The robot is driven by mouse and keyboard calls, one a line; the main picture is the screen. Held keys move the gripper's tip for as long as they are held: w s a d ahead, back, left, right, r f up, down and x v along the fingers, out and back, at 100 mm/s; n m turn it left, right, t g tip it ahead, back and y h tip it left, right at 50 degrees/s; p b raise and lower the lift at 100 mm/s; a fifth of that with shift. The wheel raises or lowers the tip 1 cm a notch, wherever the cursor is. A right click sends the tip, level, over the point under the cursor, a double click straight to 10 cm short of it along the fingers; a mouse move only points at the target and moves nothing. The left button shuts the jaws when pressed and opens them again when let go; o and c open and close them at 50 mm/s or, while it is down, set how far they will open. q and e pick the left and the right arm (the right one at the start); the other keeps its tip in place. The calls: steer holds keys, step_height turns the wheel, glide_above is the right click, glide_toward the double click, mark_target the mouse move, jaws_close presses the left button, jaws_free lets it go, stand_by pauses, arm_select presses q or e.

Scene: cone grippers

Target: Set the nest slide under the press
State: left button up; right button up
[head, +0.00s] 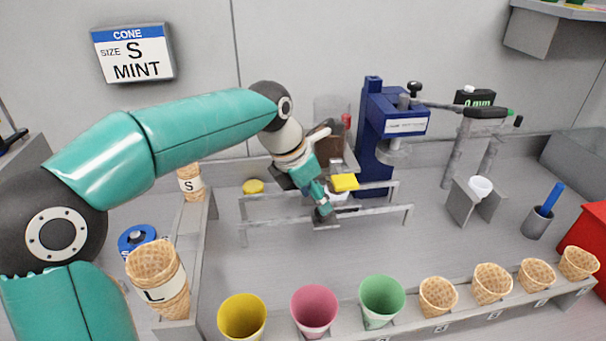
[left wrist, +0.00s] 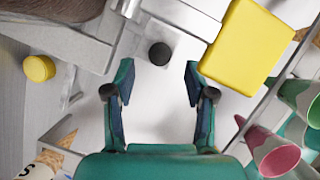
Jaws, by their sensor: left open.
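The blue press (head: 374,135) stands at the back, right of centre, its ram over the bench. A low frame of metal rails (head: 385,213) runs in front of it. The nest slide appears as a metal plate (left wrist: 178,28) with a dark round knob (left wrist: 160,54) in the left wrist view; the head view mostly hides it behind my gripper. My left gripper (head: 322,204) is over the rails, left of the press. In the left wrist view the gripper (left wrist: 156,80) is open and empty, with the knob just ahead between its fingertips. I cannot tell whether they touch it.
A yellow block (head: 345,183) sits right beside my gripper, and a yellow disc (head: 253,187) lies to the left. Coloured cups, including a pink one (head: 314,310), and several waffle cones line the front rack. A white cup (head: 481,187) sits in a grey stand.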

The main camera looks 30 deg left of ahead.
arm_select(q)
steer(key=v, duration=0.8)
